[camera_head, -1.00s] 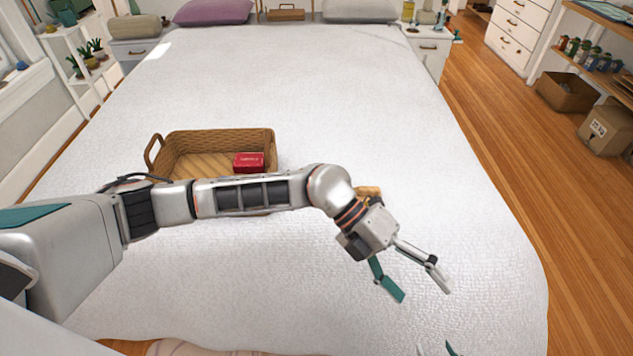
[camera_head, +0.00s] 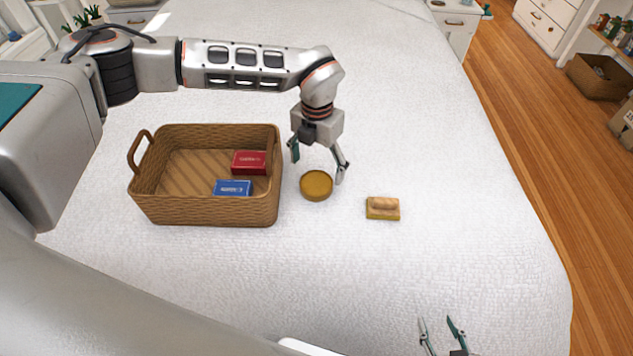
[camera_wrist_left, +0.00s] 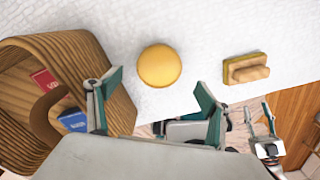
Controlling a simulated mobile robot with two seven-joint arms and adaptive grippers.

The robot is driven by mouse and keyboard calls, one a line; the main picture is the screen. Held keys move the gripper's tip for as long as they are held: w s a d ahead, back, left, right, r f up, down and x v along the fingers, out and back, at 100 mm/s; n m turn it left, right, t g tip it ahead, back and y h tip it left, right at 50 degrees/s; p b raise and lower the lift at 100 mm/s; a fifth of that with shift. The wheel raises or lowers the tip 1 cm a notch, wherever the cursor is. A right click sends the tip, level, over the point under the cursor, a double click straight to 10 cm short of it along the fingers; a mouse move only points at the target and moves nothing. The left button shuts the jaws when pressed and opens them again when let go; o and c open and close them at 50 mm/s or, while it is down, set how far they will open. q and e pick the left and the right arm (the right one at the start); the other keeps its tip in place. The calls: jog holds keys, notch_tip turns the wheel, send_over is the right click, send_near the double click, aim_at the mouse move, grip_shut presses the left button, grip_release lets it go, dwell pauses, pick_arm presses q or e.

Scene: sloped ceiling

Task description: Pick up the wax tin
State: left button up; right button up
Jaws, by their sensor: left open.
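The wax tin, a round golden-yellow tin (camera_head: 316,185), lies flat on the white bed cover, just right of the wicker basket. It shows whole in the left wrist view (camera_wrist_left: 159,66), beyond the fingertips. My left gripper (camera_head: 318,166) is open and empty, pointing down over the far side of the tin, with one finger to either side. Its spread fingers show in the wrist view (camera_wrist_left: 155,98). I cannot tell whether they touch the tin. My right gripper (camera_head: 442,322) has its fingers apart and is empty at the bottom edge, far from the tin.
The wicker basket (camera_head: 205,210) holds a red box (camera_head: 249,162) and a blue box (camera_head: 233,188) close to the tin's left. A brush with a wooden handle (camera_head: 383,208) lies to the right. The bed cover (camera_head: 440,150) is otherwise clear there.

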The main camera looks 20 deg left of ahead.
aim_at(316, 183)
pick_arm(q)
notch_tip(316, 183, down, 6)
jog(key=shift+a+r, duration=0.1)
jog(key=shift+a, duration=0.05)
jog(key=c, duration=1.4)
